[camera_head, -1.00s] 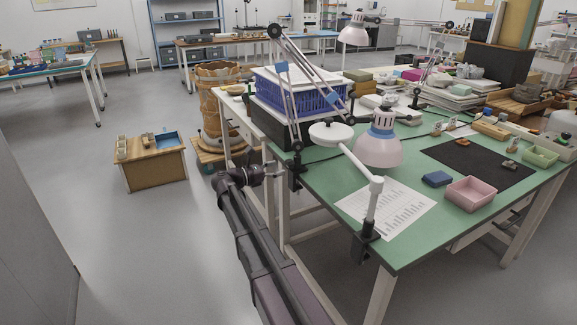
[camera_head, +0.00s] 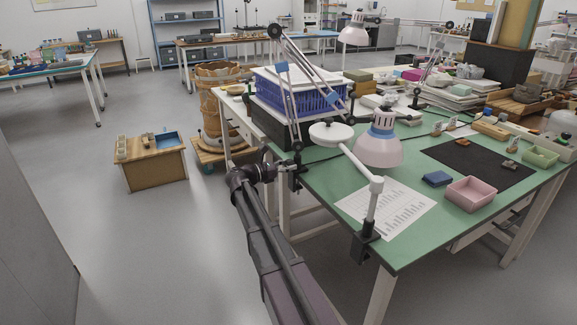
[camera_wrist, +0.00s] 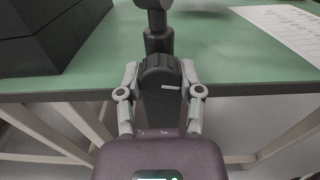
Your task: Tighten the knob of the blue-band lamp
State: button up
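The blue-band lamp is clamped to the table's left edge. Its pale shade (camera_head: 380,150) has a blue band, and its jointed arm (camera_head: 281,95) carries blue pieces. In the wrist view its black clamp post (camera_wrist: 158,42) rises over the edge, with a ribbed black knob (camera_wrist: 160,72) marked by a short white line in front. My gripper (camera_wrist: 160,80) has one finger on each side of this knob, very close to it. I cannot tell whether the fingers touch it. In the head view my gripper (camera_head: 285,168) is at the clamp, small and partly merged with it.
A white lamp (camera_head: 372,205) is clamped at the table's near edge, beside a printed sheet (camera_head: 388,210). A blue crate (camera_head: 300,95) on a black box stands behind the clamp. A pink tray (camera_head: 471,194) lies to the right. The floor at left is open around a low wooden cabinet (camera_head: 152,165).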

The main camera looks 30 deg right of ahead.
grip_shut()
jog(key=shift+m, duration=2.4)
jog(key=o, duration=0.9)
grip_release()
jog(key=shift+c, duration=0.2)
